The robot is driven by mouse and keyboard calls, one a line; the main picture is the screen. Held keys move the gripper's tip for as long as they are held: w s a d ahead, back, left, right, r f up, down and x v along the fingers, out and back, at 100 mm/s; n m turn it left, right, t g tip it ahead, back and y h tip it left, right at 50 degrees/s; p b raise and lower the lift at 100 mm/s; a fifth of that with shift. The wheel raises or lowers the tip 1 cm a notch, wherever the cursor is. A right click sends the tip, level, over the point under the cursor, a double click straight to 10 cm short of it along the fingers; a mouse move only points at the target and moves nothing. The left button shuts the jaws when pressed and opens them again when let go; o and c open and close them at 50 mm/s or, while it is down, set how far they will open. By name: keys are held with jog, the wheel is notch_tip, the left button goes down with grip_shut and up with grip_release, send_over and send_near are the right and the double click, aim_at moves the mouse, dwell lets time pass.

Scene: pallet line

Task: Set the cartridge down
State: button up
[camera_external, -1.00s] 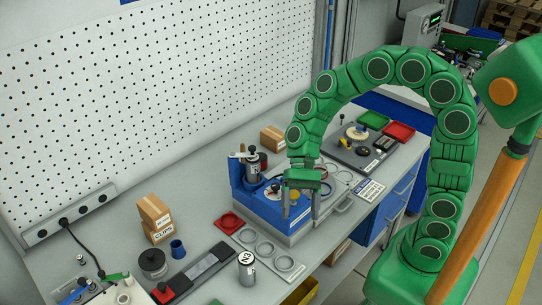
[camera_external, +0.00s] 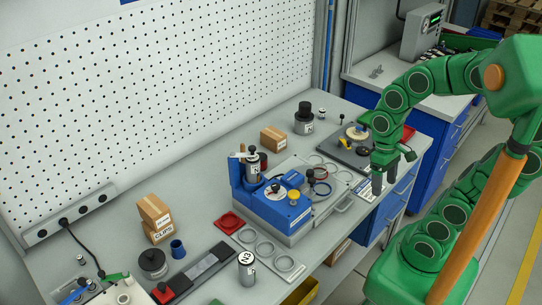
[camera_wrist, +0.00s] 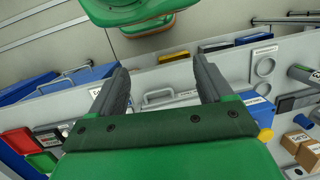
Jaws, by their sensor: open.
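My gripper (camera_external: 384,184) is open and empty near the front edge of the bench, right of the blue fixture. Its two dark fingers stand apart in the wrist view (camera_wrist: 162,76), with nothing between them. Which item is the cartridge I cannot tell for certain. A silver cylinder (camera_external: 253,164) with a label and a dark top stands upright in the blue fixture (camera_external: 277,209). Another silver cylinder (camera_external: 247,269), marked N3, stands upright at the front of the bench, beside a grey plate with ring-shaped places (camera_external: 265,248). My gripper is apart from both.
A black knobbed pot (camera_external: 304,119) and a small cardboard box (camera_external: 273,139) stand towards the back. More boxes (camera_external: 154,211) stand at left. Bare bench lies behind the fixture.

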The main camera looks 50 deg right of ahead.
jog(key=shift+n+t+h, duration=0.3)
jog(key=shift+h, duration=0.2)
jog(key=shift+s+d+r, duration=0.1)
jog(key=shift+s+d, duration=0.25)
jog(key=shift+d, duration=0.3)
jog(key=shift+s+d+r, duration=0.1)
jog(key=shift+s+d, duration=0.25)
jog(key=shift+d, duration=0.3)
jog(key=shift+s+d, duration=0.35)
jog(key=shift+d, duration=0.3)
